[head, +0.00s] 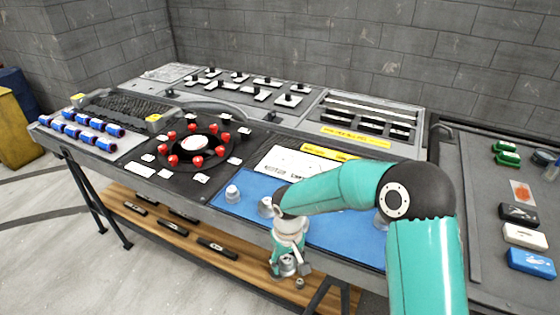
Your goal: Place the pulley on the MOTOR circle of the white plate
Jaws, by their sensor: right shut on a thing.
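The white plate (290,163) lies on the bench behind the blue mat, with dark print; my arm hides part of that area, and the MOTOR circle cannot be made out. My right gripper (289,268) hangs at the bench's front edge, in front of the blue mat and apart from the plate. It points down and is shut on a small grey metal piece, mostly hidden by the fingers; it seems to be the pulley. My left gripper is not in view.
The blue mat (335,229) carries grey metal parts, including one at its left end (232,194). A black panel with a ring of red pieces (201,166) lies to the left. Yellow label strips (355,136) lie behind. A side table at right holds coloured blocks (530,262).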

